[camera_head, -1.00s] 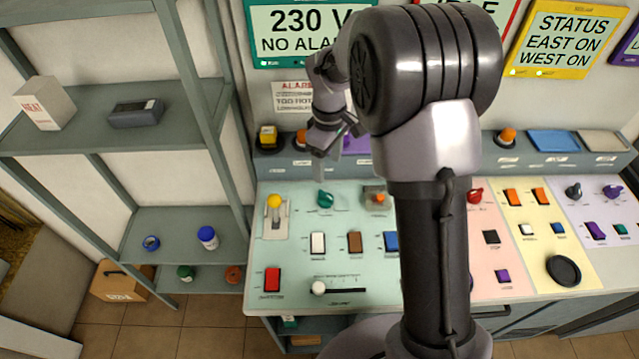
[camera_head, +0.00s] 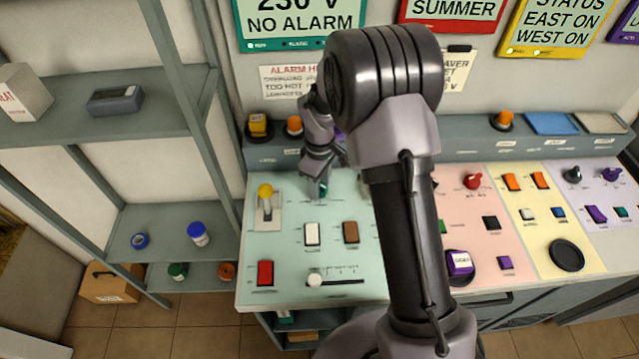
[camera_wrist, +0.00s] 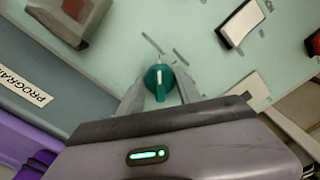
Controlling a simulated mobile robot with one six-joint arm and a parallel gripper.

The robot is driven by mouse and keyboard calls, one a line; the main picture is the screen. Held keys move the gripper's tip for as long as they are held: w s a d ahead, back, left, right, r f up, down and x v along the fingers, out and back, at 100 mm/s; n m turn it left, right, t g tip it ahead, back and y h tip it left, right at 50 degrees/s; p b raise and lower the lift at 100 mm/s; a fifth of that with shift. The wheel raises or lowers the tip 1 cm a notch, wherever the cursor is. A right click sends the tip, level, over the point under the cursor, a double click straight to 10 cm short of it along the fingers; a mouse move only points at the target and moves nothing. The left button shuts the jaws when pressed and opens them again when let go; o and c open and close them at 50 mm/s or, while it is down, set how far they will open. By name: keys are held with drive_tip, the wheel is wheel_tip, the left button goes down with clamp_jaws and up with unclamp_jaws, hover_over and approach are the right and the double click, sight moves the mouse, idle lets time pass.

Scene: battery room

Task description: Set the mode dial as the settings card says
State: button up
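A teal knob (camera_wrist: 158,82) with a white pointer line sits on the pale green panel, between my gripper's fingers in the wrist view. Its line points up in that view, towards printed marks. In the head view the knob (camera_head: 321,191) is mostly hidden by my gripper (camera_head: 318,186). The fingers (camera_wrist: 158,98) are apart, one on each side of the knob; I cannot tell whether they touch it. A white paper (camera_head: 459,68) on the wall is partly hidden by my arm; only "AVER", "ET" and "V" show, so I cannot tell if it is the settings card.
A yellow-topped lever (camera_head: 266,200) stands left of the gripper. A white rocker (camera_head: 312,234), brown rocker (camera_head: 351,232), red switch (camera_head: 265,273) and white-knobbed slider (camera_head: 315,280) are nearby. A ledge (camera_head: 470,134) with orange buttons runs behind. Shelves (camera_head: 150,110) stand at left.

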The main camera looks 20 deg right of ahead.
clamp_jaws()
drive_tip(key=c, duration=0.6)
unclamp_jaws()
drive_tip(key=shift+c, duration=0.2)
drive_tip(key=m, duration=0.3)
drive_tip(key=shift+m, duration=0.4)
drive_tip(key=m, duration=0.3)
drive_tip(key=shift+m+b, duration=0.3)
drive_tip(key=shift+b, duration=0.05)
drive_tip(key=m+b, duration=0.1)
drive_tip(key=m, duration=0.4)
drive_tip(key=shift+m+b, duration=0.6)
drive_tip(key=shift+m, duration=2.2)
